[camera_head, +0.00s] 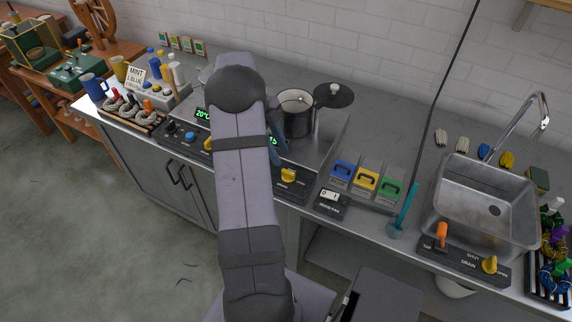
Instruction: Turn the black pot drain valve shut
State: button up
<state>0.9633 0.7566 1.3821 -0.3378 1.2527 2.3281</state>
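A dark metal pot (297,118) stands open on the steel counter, right of my arm. A round black lid (334,96) with a pale knob is just behind it to the right. A yellow handle (289,175) sits on a black panel at the counter's front edge, below the pot; its marking is too small to read. My arm covers the area left of the pot. Only a narrow blue-grey part of my wrist or hand shows beside it; the fingertips and anything between them are hidden. I cannot tell whether my gripper touches anything.
A steel sink (478,205) is at the right, with an orange tap handle (441,234) and yellow drain handle (489,264) in front. Blue, yellow and green lidded boxes (366,180) sit between pot and sink. A teal stick (405,207) stands upright near the front edge.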

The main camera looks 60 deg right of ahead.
aim_at(288, 171)
jog(key=shift+p+x, duration=1.1)
jog(key=shift+x, duration=2.25)
grip_shut()
